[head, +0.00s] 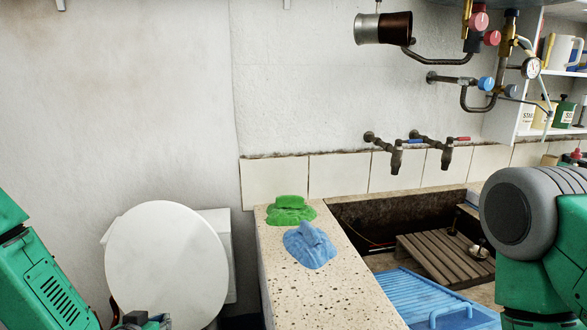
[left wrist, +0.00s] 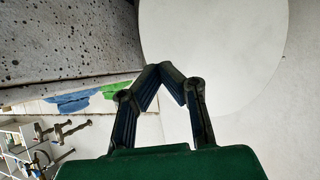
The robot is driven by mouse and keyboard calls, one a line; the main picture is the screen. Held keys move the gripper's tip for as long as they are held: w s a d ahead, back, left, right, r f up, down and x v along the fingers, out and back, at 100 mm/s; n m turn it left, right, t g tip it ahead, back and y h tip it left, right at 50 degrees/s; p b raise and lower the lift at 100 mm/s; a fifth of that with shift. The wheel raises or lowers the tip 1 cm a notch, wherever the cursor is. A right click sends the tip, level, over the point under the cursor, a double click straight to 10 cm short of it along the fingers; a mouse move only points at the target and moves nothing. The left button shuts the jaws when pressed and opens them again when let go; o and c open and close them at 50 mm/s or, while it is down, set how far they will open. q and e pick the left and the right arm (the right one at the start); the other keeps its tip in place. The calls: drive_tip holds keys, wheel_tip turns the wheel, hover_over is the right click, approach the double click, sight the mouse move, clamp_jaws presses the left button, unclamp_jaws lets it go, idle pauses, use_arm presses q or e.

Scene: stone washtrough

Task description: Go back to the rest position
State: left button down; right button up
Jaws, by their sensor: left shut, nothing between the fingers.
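My left gripper (head: 142,321) shows only in part at the bottom edge of the head view, in front of the round white lid (head: 166,265). In the left wrist view its two fingers meet at the tips (left wrist: 166,72); it is shut and empty, apart from any object. My right arm (head: 535,235) fills the right side of the head view, but its gripper is out of the picture. A green cloth (head: 290,211) and a blue cloth (head: 309,246) lie crumpled on the speckled stone ledge, away from the left gripper.
The speckled stone ledge (head: 330,291) runs beside the sunken trough, which holds a slatted wooden board (head: 446,257) and a blue washboard (head: 431,297). Two taps (head: 396,156) and pipework are on the wall above. Shelves with bottles stand at the upper right.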

use_arm(q)
drive_tip(key=s+d+f+m+g, duration=0.1)
drive_tip(key=s+d+f+g, duration=0.15)
drive_tip(key=s+f, duration=0.45)
drive_tip(key=s+d+f+g, duration=0.2)
drive_tip(key=s+f+g, duration=0.15)
drive_tip(key=s, duration=0.75)
drive_tip(key=s+a+f+g, duration=0.2)
drive_tip(key=s+g, duration=0.3)
drive_tip(key=s, duration=0.9)
drive_tip(key=shift+s+a, duration=0.4)
drive_tip(key=shift+a, duration=0.05)
drive_tip(key=shift+w+d, duration=0.1)
drive_tip(key=shift+d, duration=0.05)
